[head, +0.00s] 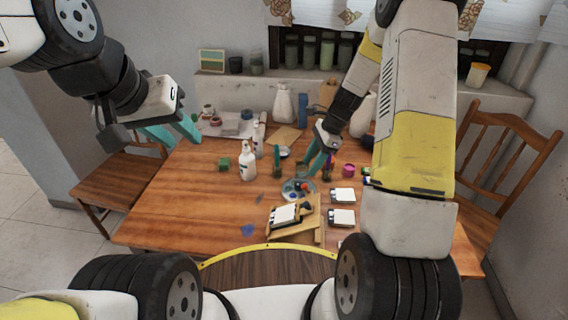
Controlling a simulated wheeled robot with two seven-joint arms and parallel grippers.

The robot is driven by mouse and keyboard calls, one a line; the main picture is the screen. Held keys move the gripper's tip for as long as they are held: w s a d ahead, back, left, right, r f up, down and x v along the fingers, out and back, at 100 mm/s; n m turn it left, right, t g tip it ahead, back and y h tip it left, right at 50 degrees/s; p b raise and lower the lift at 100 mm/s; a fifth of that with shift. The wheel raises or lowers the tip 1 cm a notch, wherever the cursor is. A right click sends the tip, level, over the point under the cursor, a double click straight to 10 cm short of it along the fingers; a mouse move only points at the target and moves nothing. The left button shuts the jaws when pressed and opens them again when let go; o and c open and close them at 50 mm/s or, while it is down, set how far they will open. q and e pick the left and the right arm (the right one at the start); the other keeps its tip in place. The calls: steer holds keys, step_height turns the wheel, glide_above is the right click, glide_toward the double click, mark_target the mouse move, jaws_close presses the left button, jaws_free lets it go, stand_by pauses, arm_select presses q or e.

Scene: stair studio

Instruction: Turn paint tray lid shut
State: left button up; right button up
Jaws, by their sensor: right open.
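A round grey-blue tray (291,194) with dark, red and blue paint spots lies on the wooden table, right of centre. Its paint spots are uncovered; I cannot make out a separate lid or hinge on it. My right gripper (318,172) has teal fingers pointing down just behind and above the tray. It is open, and I see nothing held in it. My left gripper (177,138) has teal fingers spread apart over the table's far left side. It is open and empty, well away from the tray.
A small wooden stand with a white pad (284,215) is in front of the tray. White pads (342,195) lie to its right. White bottles (247,163), a green block (224,164) and a pink pot (348,170) stand nearby. The table's left front (180,215) is clear.

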mark_target(300, 182)
steer(key=x, duration=0.8)
jaws_close()
